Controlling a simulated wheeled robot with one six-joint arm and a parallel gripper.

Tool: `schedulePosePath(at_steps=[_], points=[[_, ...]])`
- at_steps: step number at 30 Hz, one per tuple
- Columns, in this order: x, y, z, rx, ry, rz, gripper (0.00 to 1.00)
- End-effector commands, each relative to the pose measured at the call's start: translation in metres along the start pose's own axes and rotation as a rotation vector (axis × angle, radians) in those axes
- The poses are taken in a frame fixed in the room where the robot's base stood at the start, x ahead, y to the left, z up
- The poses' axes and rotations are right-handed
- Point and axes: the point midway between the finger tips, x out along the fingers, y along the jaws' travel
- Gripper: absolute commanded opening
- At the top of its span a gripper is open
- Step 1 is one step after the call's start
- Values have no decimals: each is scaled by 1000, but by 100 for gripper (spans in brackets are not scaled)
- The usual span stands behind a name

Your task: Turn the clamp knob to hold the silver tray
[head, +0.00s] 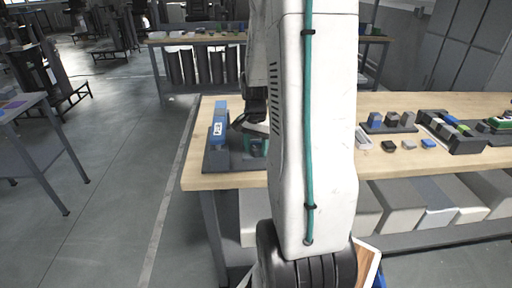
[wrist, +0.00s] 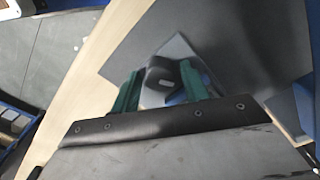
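A black knob (wrist: 161,77) with a pale slot on top sits between the two green fingers of my gripper (wrist: 160,80) in the wrist view. The fingers stand apart, one on each side of it; firm contact does not show. A light grey piece (wrist: 178,48) lies behind the knob; I cannot tell if it is the silver tray. In the head view my gripper (head: 257,143) is low over a dark base plate (head: 222,162) at the left end of the bench. My arm hides part of this area.
A blue block with a white label (head: 219,125) stands on the plate, left of my gripper. The wooden bench (head: 215,182) carries dark holders (head: 387,123) with small blocks to the right. Its left edge is close.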

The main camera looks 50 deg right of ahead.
Motion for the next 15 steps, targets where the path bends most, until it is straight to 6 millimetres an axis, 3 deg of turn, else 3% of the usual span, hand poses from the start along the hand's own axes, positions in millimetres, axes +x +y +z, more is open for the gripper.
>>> schedulePosePath(at_steps=[9, 15], points=[[-1, 0, 0, -1, 0, 0, 49], [-16, 0, 0, -1, 2, -1, 49]])
